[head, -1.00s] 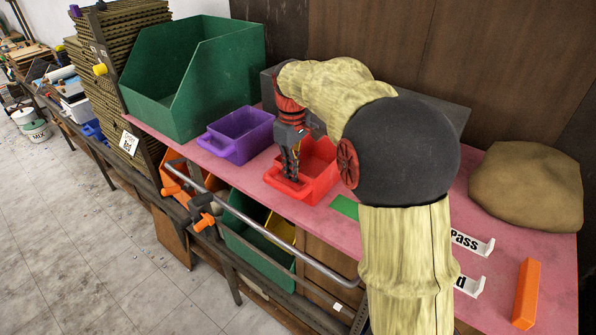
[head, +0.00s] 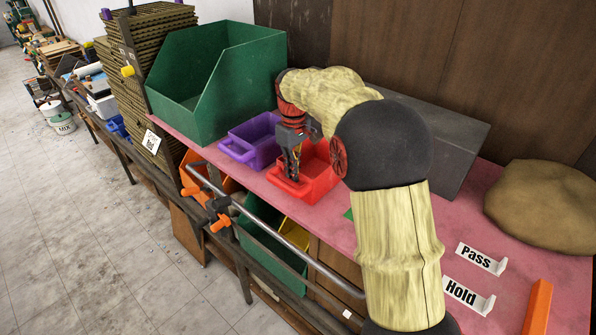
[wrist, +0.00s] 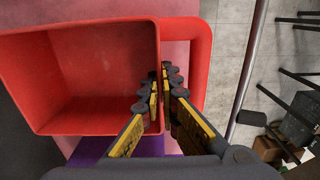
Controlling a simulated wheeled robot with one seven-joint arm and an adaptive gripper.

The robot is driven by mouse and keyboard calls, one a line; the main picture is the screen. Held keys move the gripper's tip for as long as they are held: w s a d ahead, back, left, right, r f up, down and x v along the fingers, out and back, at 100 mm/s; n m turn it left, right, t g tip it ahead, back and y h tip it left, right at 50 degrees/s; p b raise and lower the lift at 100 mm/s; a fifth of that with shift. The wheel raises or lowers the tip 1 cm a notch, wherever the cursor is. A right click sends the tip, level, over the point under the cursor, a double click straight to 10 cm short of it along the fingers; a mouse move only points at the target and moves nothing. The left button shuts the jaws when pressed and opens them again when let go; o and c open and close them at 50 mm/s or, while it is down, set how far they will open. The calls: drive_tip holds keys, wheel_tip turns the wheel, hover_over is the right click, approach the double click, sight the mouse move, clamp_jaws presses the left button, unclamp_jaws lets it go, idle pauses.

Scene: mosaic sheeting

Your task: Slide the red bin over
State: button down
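The red bin (head: 318,178) stands upright on the pink bench top, just right of the purple bin (head: 262,137). It is open-topped and looks empty, with a loop handle at its front. My gripper (head: 292,172) points down at the bin's front wall. In the wrist view the red bin (wrist: 95,80) fills the left half, and my gripper (wrist: 164,78) straddles the wall beside the handle, one finger inside the bin and one in the handle opening. The fingers are close together on that wall. A strip of the purple bin (wrist: 98,150) shows at the bottom.
A large green bin (head: 215,85) stands left of the purple bin. A green patch (head: 349,214) shows partly behind my arm. "Pass" (head: 480,258) and "Hold" (head: 468,296) signs, a brown sack (head: 545,205) and an orange block (head: 537,308) are at right. A metal rail (head: 290,245) runs along the front.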

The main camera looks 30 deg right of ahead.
drive_tip(key=shift+w, duration=0.1)
drive_tip(key=c, duration=2)
unclamp_jaws()
drive_tip(key=shift+o, duration=0.2)
